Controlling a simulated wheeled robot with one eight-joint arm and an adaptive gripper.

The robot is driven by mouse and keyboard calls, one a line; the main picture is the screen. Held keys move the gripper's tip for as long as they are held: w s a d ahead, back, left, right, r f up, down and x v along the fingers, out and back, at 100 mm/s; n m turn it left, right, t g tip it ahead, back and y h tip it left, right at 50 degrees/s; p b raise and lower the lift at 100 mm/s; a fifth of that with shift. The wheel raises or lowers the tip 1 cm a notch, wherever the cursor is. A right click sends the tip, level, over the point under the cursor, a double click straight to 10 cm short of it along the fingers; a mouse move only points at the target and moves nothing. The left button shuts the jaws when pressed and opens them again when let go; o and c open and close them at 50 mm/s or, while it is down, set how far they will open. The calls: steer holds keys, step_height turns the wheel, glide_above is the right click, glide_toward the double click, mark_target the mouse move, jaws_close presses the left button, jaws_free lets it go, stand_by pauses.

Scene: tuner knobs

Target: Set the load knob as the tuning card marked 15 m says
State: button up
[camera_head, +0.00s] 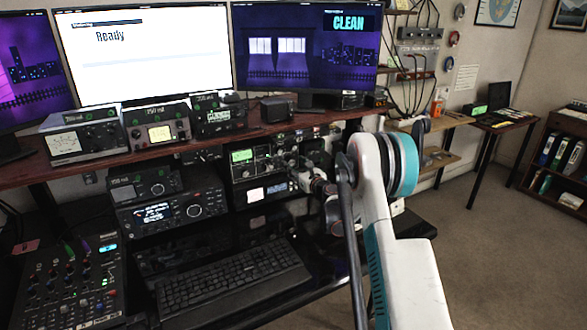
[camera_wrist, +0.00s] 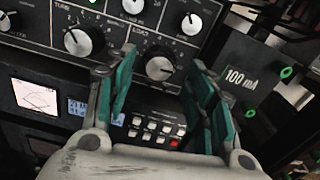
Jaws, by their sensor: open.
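The load knob (camera_wrist: 160,68), dark with a silver face, sits on a black tuner panel beside printed LOAD lettering in the wrist view. A scale surrounds it; its exact setting is too small to read. My gripper (camera_wrist: 163,60) is open, with its teal-padded fingers to the left and right of this knob in the picture; I cannot tell whether they touch it. In the head view, my gripper (camera_head: 304,178) is at the front of the tuner (camera_head: 243,170), whose right side is partly hidden by my arm. I cannot identify a card marked 15 m in either view.
The tune knob (camera_wrist: 78,40) is to the left, with smaller knobs above. A small button panel (camera_wrist: 157,130) lies below the load knob. A box marked 100 mA (camera_wrist: 240,77) stands close on the right. A keyboard (camera_head: 230,280) lies on the desk below.

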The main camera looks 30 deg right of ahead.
mark_target(290, 162)
steer(key=shift+w+a, duration=0.1)
steer(key=shift+w, duration=1.1)
steer(key=c, duration=1.1)
steer(key=shift+o, duration=0.2)
steer(key=shift+n, duration=0.3)
steer(key=n, duration=0.6)
steer(key=shift+a, duration=0.1)
steer(key=n, duration=0.6)
steer(key=shift+f, duration=0.15)
steer(key=shift+n, duration=0.3)
